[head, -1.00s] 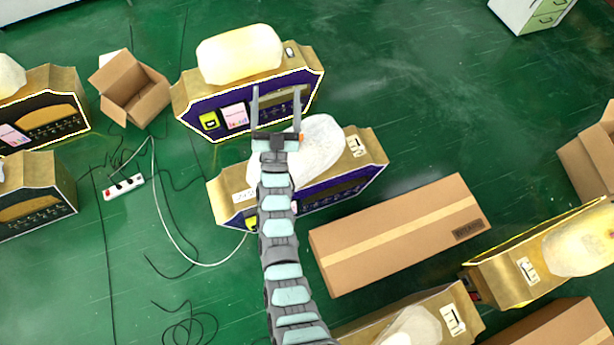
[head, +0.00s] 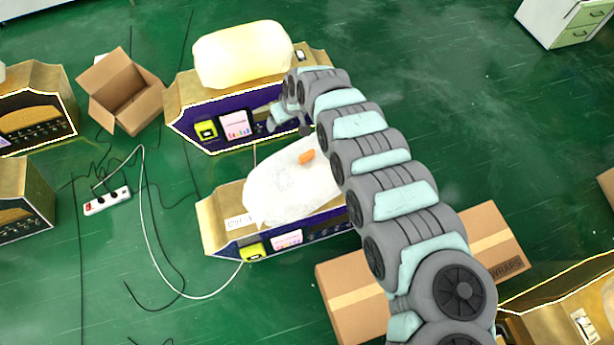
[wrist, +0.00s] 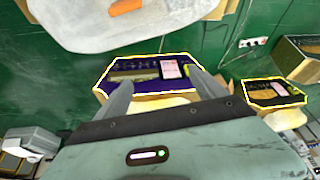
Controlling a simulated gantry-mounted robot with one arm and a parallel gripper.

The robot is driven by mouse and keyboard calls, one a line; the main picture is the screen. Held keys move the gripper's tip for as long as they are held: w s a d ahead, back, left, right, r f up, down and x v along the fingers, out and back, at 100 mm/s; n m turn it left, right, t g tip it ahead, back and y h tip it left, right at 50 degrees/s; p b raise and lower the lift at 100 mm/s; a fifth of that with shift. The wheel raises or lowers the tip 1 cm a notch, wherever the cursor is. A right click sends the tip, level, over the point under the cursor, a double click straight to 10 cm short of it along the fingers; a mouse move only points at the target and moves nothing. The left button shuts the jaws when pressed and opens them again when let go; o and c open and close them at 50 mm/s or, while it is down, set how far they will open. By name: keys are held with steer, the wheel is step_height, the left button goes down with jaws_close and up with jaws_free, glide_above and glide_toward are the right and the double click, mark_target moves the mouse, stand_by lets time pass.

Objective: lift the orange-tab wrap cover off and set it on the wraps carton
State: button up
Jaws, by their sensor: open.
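The wrap cover (head: 285,190) is a whitish, crumpled shape lying on top of the gold and purple machine in the middle of the head view. Its orange tab (head: 307,157) stands on its upper part. In the wrist view the cover (wrist: 95,25) and the tab (wrist: 126,6) are at the top edge. My gripper (wrist: 162,80) is open and empty, its two fingers apart. The wraps carton (head: 345,275) is a closed brown box at lower right, partly hidden behind my arm.
Another machine (head: 190,100) with a yellowish cover (head: 242,54) stands behind. An open box (head: 120,95) is at upper left. A power strip (head: 107,200) and loose cables lie on the green floor.

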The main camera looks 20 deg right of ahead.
mark_target(307, 154)
steer(key=s+d+f+g, duration=0.1)
steer(key=s+f, duration=0.1)
steer(key=s+d+f+g+b, duration=0.1)
steer(key=s+f, duration=0.2)
steer(key=s+d+f+b, duration=0.1)
steer(key=s+d+f, duration=0.1)
steer(key=shift+s+f+g+h, duration=0.15)
steer(key=shift+s+g+h, duration=0.05)
steer(key=shift+g+h, duration=0.2)
steer(key=shift+w+d+f+b, duration=0.1)
steer(key=shift+w+f+b, duration=0.15)
steer(key=shift+f+b, duration=0.4)
steer(key=f, duration=0.1)
steer(key=f+b, duration=0.1)
steer(key=f, duration=0.2)
steer(key=shift+w+f+b, duration=0.25)
steer(key=shift+w+b, duration=0.05)
steer(key=shift+w, duration=0.05)
steer(key=shift+f, duration=0.25)
jaws_close()
